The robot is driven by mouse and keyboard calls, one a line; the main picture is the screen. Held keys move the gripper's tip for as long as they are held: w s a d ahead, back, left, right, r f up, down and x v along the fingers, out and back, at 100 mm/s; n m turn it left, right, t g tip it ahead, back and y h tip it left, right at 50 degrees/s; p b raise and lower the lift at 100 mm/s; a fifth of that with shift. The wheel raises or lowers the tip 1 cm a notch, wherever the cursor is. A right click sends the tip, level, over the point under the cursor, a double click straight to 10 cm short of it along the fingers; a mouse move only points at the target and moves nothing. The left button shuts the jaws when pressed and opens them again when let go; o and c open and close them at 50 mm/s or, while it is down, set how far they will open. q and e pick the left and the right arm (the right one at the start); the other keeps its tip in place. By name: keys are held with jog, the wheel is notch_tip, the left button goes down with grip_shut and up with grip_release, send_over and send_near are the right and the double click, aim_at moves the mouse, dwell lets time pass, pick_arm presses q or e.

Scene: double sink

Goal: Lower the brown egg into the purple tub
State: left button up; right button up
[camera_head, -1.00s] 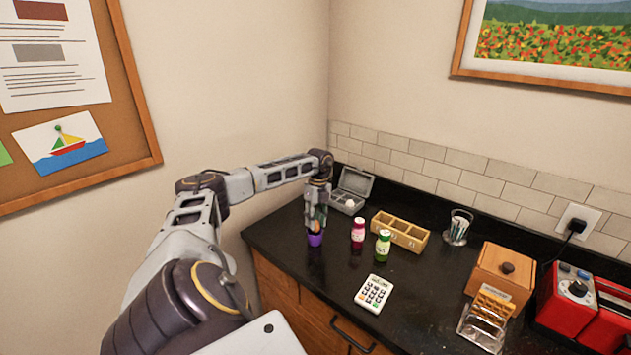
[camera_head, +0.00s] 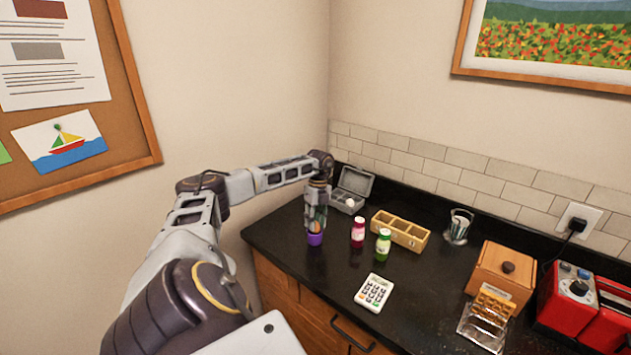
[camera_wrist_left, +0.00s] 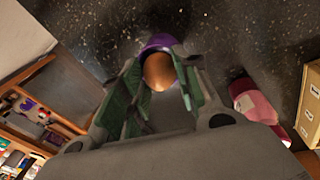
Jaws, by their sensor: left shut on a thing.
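The brown egg (camera_wrist_left: 159,72) shows between the green-padded fingers of my left gripper (camera_wrist_left: 160,85) in the left wrist view. My left gripper (camera_head: 316,225) points down in the head view and is shut on the egg. The purple tub (camera_head: 315,239) stands on the black counter right below the fingertips. Its purple rim (camera_wrist_left: 158,42) shows just past the egg in the wrist view. The egg is at the tub's mouth; how deep it sits is hidden by the fingers. My right gripper is not in view.
A pink-red bottle (camera_head: 358,232) and a green bottle (camera_head: 383,245) stand close to the right of the tub. A grey open case (camera_head: 352,188) and a wooden divided box (camera_head: 400,231) are behind. The counter's left edge is near.

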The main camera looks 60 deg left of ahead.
pick_arm(q)
jog(key=shift+f, duration=0.45)
dwell(0.5)
jog(key=o, duration=0.7)
jog(key=shift+o, duration=0.2)
jog(key=shift+r, duration=0.1)
notch_tip(320, 180, up, 12)
jog(key=w+a, duration=0.1)
jog(key=shift+w+f, duration=0.2)
jog(key=shift+w, duration=0.15)
jog(key=shift+s, duration=0.1)
dwell(0.8)
